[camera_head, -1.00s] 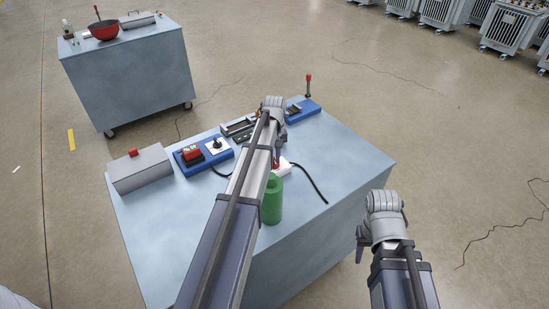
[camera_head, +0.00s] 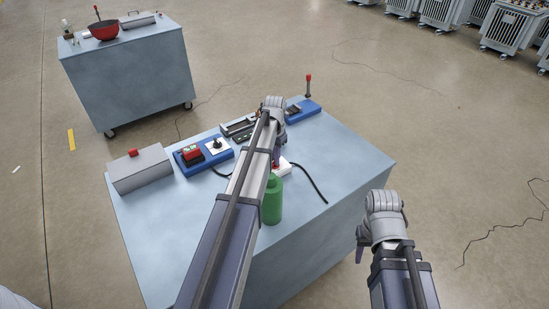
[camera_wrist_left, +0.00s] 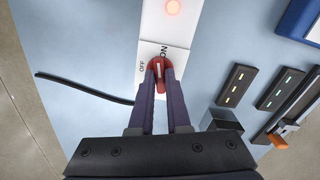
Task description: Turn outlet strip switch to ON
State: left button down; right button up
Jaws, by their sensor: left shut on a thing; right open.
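The white outlet strip (camera_head: 285,167) lies on the blue-grey table, partly hidden by my left arm and the green bottle. In the left wrist view the strip (camera_wrist_left: 170,32) runs to the top edge, with a round glowing red light (camera_wrist_left: 173,6). Its red switch (camera_wrist_left: 159,66) has a pale mark and sits by the OFF label on the left and the ON label on the right. My left gripper (camera_wrist_left: 159,72) is shut on the switch, one finger on each side. It also shows in the head view (camera_head: 277,158). My right gripper (camera_head: 361,249) is open and empty, beside the table's right edge.
A green bottle (camera_head: 271,200) stands close in front of the strip. A black cable (camera_head: 310,182) trails right. A grey box (camera_head: 140,170), a blue switch unit (camera_head: 204,155) and a blue lever base (camera_head: 304,111) line the table's back. The table's right part is clear.

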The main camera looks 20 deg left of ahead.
pick_arm(q)
jog(key=shift+m, duration=1.8)
jog(key=c, duration=0.9)
grip_release()
notch_tip(320, 180, up, 8)
jog(key=p, duration=0.8)
jog(key=shift+f, duration=0.1)
